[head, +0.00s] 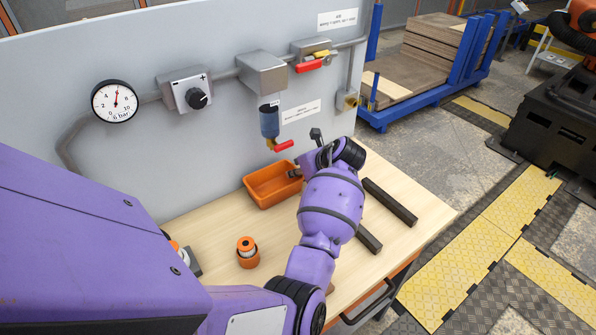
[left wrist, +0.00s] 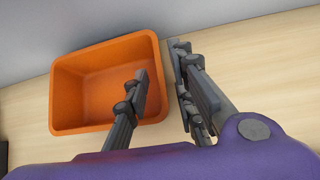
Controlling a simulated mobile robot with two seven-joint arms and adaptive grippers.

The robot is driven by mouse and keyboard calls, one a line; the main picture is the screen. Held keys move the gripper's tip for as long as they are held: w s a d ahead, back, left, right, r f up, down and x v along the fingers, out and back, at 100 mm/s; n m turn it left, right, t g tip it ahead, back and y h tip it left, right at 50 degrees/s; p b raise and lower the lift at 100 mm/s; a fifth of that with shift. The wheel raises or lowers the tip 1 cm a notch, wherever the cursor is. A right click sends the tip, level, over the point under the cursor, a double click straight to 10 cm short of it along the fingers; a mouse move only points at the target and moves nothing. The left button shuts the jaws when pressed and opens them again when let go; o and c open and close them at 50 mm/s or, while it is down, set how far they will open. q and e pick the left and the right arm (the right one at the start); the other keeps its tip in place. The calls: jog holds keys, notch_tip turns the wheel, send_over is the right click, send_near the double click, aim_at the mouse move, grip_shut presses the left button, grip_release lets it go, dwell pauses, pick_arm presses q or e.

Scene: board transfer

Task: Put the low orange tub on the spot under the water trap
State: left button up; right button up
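The low orange tub (head: 262,194) stands upright on the wooden bench against the grey panel, below the water trap (head: 269,122) in the head view. The trap has a blue bowl and a red lever. No marked spot shows on the bench. My left gripper (head: 300,172) is at the tub's right end, partly hidden by my wrist. In the left wrist view the tub (left wrist: 85,95) is empty. My left gripper (left wrist: 160,72) straddles its right wall, one finger inside and one outside, with gaps to the wall. My right gripper is not in view.
An orange and white round item (head: 247,256) stands at the bench's front left. Two dark bars (head: 389,202) lie right of my arm. A gauge (head: 115,101), a regulator box (head: 187,90) and pipes are on the panel above. Bare bench (head: 208,225) lies left of the tub.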

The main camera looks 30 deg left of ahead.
pick_arm(q)
jog(key=shift+r, duration=0.15)
jog(key=p+v, duration=0.1)
jog(key=v, duration=1.1)
dwell(0.3)
dwell(0.9)
jog(key=shift+c, duration=0.2)
dwell(0.4)
